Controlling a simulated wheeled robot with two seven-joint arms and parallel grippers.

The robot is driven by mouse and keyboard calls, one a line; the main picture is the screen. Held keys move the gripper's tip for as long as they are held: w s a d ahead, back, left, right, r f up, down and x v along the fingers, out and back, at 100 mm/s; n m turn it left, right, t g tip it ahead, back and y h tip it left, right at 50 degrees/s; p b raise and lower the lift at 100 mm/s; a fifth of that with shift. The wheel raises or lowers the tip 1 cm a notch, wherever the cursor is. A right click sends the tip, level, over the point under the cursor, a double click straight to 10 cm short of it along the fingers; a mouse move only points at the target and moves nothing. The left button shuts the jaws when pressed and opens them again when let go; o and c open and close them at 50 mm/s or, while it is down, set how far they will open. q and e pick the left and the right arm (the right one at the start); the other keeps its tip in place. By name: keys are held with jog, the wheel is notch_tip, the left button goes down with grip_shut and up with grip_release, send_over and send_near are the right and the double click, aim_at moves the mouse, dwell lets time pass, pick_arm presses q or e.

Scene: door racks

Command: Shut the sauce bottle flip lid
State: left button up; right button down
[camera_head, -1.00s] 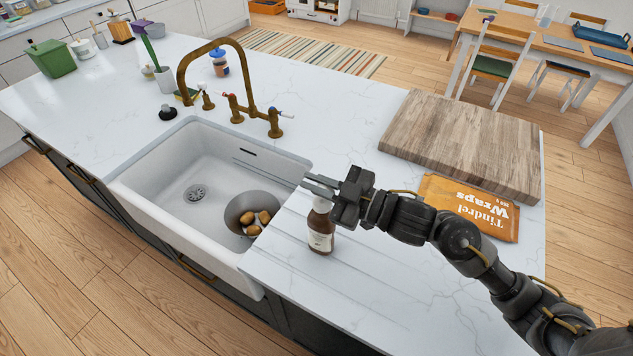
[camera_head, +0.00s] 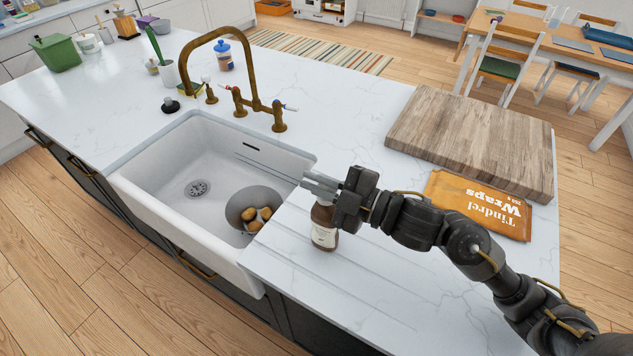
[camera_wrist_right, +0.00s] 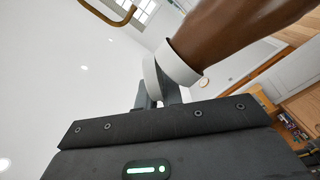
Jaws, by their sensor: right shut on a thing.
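The sauce bottle (camera_head: 323,228) is brown with a pale label and stands upright on the ribbed worktop right of the sink. In the right wrist view its brown body (camera_wrist_right: 235,35) and white cap (camera_wrist_right: 185,62) show large. A white flip lid (camera_wrist_right: 152,78) sticks out from the cap, between the fingers. My right gripper (camera_head: 320,183) reaches over the bottle top from the right and hides the cap in the head view. In the wrist view its fingers (camera_wrist_right: 158,97) are closed on the lid. The exact lid angle is hard to tell. My left gripper is not in view.
The white sink (camera_head: 205,170) lies left of the bottle, with a grey bowl (camera_head: 240,207) of brown potatoes in it. A brass tap (camera_head: 250,85) stands behind. An orange wraps packet (camera_head: 470,205) and a wooden board (camera_head: 470,140) lie to the right. The worktop in front is clear.

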jog(key=c, duration=1.5)
grip_release()
jog(key=shift+f, duration=0.1)
jog(key=shift+c, duration=0.2)
